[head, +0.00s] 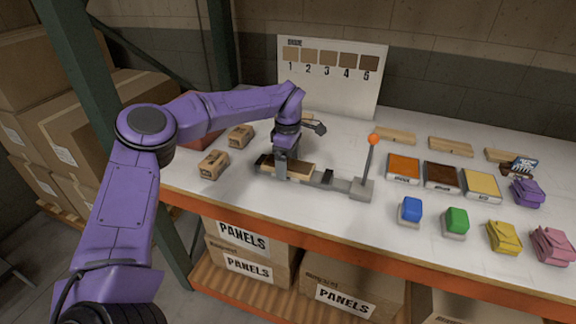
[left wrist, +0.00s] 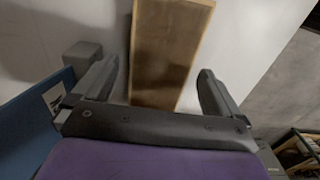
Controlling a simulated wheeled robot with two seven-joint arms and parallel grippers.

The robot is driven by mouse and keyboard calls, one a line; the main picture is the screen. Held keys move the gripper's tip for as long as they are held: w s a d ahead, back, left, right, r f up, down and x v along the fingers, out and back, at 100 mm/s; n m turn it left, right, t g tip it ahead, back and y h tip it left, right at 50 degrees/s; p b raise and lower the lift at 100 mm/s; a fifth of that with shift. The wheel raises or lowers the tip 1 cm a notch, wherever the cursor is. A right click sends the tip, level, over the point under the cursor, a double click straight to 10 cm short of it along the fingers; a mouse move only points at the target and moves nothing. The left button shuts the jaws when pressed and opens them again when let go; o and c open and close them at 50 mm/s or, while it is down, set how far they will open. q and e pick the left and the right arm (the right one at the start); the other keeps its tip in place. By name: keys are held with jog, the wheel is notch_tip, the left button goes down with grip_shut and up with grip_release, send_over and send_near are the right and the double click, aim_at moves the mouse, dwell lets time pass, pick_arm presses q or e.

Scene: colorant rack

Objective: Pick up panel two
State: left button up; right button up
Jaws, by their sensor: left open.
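A light wooden panel (head: 299,168) lies on a grey fixture (head: 325,181) that has an upright lever with an orange knob (head: 373,139). My left gripper (head: 282,165) is above this fixture, pointing down, and hides part of the panel. In the left wrist view a wooden panel (left wrist: 170,45) lies between and beyond the open fingers (left wrist: 157,78), with no clear contact. A chart (head: 330,75) at the back shows wood shades numbered 1 to 5. I see no number on the panels, so I cannot tell which is panel two. My right gripper is not in view.
Several wooden panels, one of them here (head: 450,147), lie at the back right. Orange, brown and yellow trays (head: 403,169), blue and green blocks (head: 456,221) and coloured bags (head: 503,237) are at the right. Small cardboard boxes (head: 213,165) stand left of the fixture.

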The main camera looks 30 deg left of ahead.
pick_arm(q)
jog(key=c, duration=1.2)
jog(key=shift+r, duration=0.1)
